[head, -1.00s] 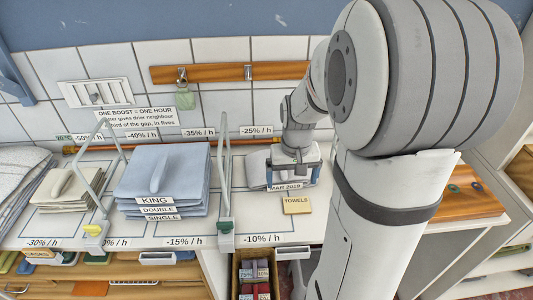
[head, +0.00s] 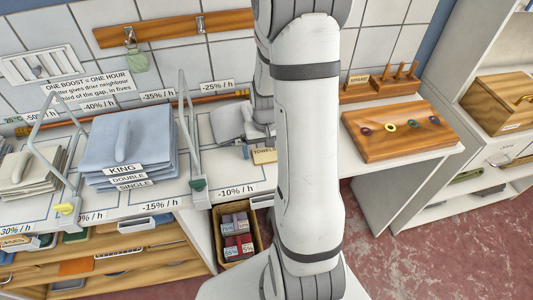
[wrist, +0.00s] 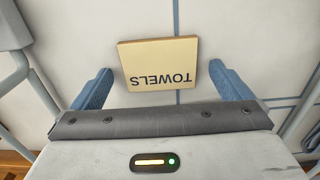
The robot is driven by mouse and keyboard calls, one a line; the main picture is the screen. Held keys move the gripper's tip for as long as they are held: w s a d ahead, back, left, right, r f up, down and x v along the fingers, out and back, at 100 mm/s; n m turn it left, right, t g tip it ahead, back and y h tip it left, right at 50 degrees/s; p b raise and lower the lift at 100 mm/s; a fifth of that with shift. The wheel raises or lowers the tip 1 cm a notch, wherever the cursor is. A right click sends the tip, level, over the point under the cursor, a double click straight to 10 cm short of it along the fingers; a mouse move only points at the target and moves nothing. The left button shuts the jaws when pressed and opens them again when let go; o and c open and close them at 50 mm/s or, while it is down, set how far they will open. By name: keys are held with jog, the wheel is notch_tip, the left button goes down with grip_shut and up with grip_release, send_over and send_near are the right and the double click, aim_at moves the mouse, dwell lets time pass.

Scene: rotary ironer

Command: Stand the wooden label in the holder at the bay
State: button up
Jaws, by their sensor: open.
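The wooden label (head: 263,156), marked TOWELS, lies flat on the white counter near its front edge, partly hidden by my arm in the head view. In the wrist view the label (wrist: 158,63) is seen whole, with its lettering upside down. My gripper (wrist: 162,86) is open, with one blue finger on each side of the label's near end. The fingers look apart from it, and their height over the counter is hard to judge. In the head view my arm hides most of the gripper. I cannot make out the holder for certain.
A folded grey cloth (head: 230,122) lies behind the label. Left of it stand a wire divider (head: 190,135) and a blue linen stack (head: 128,150).

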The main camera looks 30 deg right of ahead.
jog(key=shift+c, duration=0.6)
jog(key=c, duration=1)
